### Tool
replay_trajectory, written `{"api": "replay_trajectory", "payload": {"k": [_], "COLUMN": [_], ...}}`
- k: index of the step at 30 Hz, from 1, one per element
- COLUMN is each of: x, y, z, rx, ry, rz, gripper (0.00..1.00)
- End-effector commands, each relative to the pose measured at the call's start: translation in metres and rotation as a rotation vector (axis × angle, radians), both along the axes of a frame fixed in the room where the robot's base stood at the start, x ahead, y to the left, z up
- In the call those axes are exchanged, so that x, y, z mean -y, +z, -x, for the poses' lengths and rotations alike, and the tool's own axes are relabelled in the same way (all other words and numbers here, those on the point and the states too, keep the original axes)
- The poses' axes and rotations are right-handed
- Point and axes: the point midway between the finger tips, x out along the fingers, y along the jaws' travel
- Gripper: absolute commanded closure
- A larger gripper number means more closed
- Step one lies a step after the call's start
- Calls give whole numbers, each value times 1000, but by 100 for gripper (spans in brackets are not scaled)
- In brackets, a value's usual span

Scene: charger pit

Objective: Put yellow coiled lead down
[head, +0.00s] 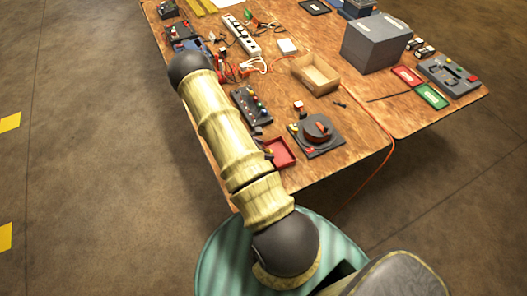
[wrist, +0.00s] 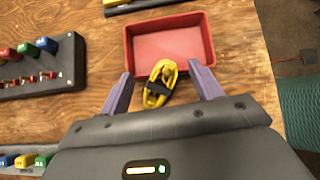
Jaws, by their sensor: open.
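My gripper (wrist: 158,84) is open, with a purple finger apart from the lead on each side. In the head view the red tray (head: 280,152) is near the table's front edge, partly behind my arm; the lead and my gripper are hidden there.
A dark block with coloured knobs (wrist: 40,66) stands left of the tray; it also shows in the head view (head: 251,107). A dark plate with a round knob (head: 317,130) sits to the right. An open cardboard box (head: 316,75) stands farther back. The table's front edge is close.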

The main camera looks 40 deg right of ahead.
Motion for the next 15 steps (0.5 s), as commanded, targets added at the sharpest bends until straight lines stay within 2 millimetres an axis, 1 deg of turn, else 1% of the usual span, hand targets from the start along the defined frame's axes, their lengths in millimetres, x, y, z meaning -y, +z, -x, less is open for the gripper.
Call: {"api": "replay_trajectory", "payload": {"k": [1, 2, 3, 6, 9, 15], "x": [8, 12, 15, 22, 25, 25], "y": [-1, -3, -8, -17, -20, -21], "z": [6, 8, 8, 9, 9, 9], "rx": [-4, -4, -2, -2, 0, 1], "ry": [-5, -3, -4, -2, 0, 0], "rz": [0, -1, 0, 0, -1, 0], "gripper": [36, 36, 36, 36, 36, 36]}}
